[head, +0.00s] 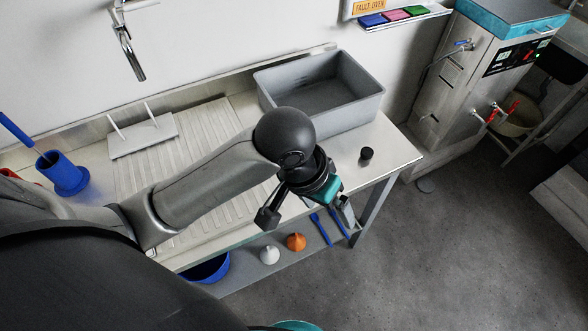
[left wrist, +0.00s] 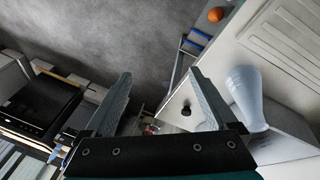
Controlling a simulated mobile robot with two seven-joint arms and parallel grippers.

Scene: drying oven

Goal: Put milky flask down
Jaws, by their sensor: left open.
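A pale bluish-white flask (left wrist: 246,95) shows at the right of the left wrist view, beside the white bench top. It lies outside my left jaws, to the right of the right-hand finger. I cannot tell whether it touches that finger. In the head view I cannot make the flask out; my arm may hide it. My left gripper (head: 343,208) is over the front right part of the bench, pointing down. My right gripper is out of view.
The steel bench (head: 398,150) holds a grey basin (head: 365,108), a small black cylinder (head: 366,154) and a white rack (head: 143,137). A blue cylinder (head: 64,174) stands left. Orange (head: 296,242) and white (head: 269,254) bulbs sit on the lower shelf. Open floor lies right.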

